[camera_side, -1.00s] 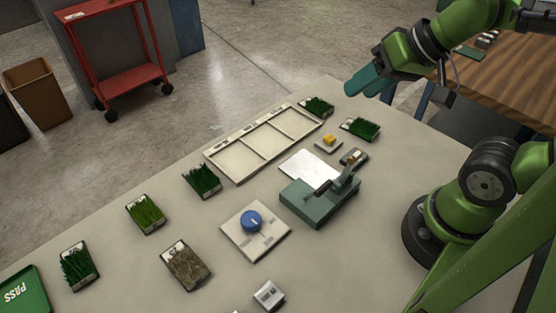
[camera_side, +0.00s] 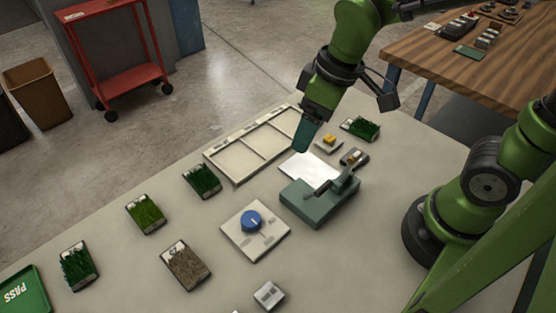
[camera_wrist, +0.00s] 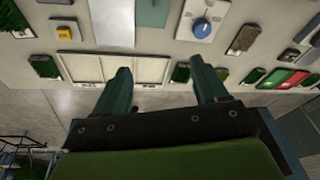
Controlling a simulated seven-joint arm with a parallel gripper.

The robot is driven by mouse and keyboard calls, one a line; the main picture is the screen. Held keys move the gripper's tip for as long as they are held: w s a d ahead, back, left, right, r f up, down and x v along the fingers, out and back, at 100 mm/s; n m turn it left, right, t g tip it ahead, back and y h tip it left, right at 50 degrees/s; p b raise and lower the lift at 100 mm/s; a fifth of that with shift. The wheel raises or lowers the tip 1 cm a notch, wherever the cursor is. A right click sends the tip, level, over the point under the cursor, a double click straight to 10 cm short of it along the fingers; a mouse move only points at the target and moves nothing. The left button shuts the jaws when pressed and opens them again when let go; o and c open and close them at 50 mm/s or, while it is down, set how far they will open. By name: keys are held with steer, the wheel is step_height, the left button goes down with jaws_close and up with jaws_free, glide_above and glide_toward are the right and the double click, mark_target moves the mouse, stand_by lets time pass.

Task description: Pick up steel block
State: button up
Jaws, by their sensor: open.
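No thing in view is plainly a steel block. A small pale grey block (camera_side: 268,295) with dark marks on its top lies at the near edge of the side view and may be it; I cannot tell its material. My gripper (camera_side: 305,140) hangs well away from it, over the area by the white plate and the right end of the tray, pointing down. In the wrist view my gripper (camera_wrist: 160,68) has its two teal fingers apart, with nothing between them but tray and floor further off.
A compartmented tray (camera_side: 232,176), a green lever device (camera_side: 305,207), a white plate (camera_side: 300,167), a yellow-button box (camera_side: 328,145) and a blue-knob panel (camera_side: 236,235) stand on the table. Several turf samples (camera_side: 146,213) lie around. Bare table lies right of the knob panel.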

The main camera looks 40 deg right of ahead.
steer(key=a+f+n+g, duration=0.3)
steer(key=a+n, duration=0.5)
steer(key=n+g+h, duration=0.2)
steer(key=n+g, duration=0.2)
steer(key=n, duration=2)
glide_above(269, 295)
steer(key=w, duration=0.2)
step_height(269, 295, down, 11)
steer(key=shift+w+r, duration=0.1)
steer(key=shift+r, duration=0.1)
steer(key=shift+w+x, duration=0.15)
steer(key=shift+x, duration=1.2)
steer(key=shift+w+x, duration=0.15)
steer(key=shift+x, duration=1.2)
steer(key=shift+f, duration=0.1)
steer(key=shift+c, duration=0.3)
steer(key=c, duration=1.2)
steer(key=shift+c, duration=0.3)
